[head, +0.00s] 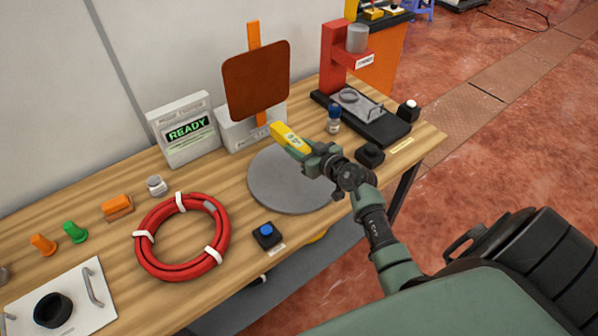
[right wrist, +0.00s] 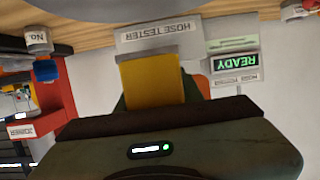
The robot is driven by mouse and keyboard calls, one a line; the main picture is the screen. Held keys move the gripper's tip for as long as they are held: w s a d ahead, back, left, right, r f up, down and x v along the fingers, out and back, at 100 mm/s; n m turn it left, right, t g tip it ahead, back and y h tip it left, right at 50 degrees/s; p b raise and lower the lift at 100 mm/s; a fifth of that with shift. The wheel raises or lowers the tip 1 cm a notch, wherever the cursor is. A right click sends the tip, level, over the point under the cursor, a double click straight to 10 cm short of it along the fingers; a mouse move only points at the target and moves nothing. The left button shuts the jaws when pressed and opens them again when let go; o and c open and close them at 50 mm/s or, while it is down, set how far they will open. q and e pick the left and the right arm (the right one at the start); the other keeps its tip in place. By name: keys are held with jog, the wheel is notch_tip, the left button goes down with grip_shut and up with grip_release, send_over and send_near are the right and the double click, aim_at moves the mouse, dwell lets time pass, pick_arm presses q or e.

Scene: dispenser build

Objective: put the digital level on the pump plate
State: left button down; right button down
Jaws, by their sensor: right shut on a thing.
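My right gripper (head: 308,155) is shut on the yellow digital level (head: 287,136) and holds it over the back part of the round grey disc (head: 275,190). In the right wrist view the level (right wrist: 151,80) sticks out from the jaws as a yellow block. A white plate with handles (head: 88,318) lies at the front left, with a black round part (head: 52,310) on it. Another handled metal plate (head: 345,97) lies on the red press's base. No label tells me which is the pump plate. My left gripper is not in view.
A coiled red hose (head: 147,229) lies left of the disc. The hose tester (head: 243,131) with its brown panel and the READY box (head: 184,130) stand behind. A blue-button box (head: 266,235), small bottle (head: 334,120) and red press (head: 333,60) stand around the disc.

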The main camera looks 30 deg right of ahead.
jog(key=b, duration=0.2)
send_over(299, 177)
notch_tip(299, 177, down, 5)
jog(key=shift+w+d+f, duration=0.1)
jog(key=shift+f, duration=0.05)
notch_tip(299, 177, down, 4)
jog(key=shift+f+b, duration=0.1)
jog(key=shift+b, duration=1.15)
jog(key=c, duration=1.3)
grip_release()
jog(key=shift+f, duration=0.1)
jog(key=o, duration=0.4)
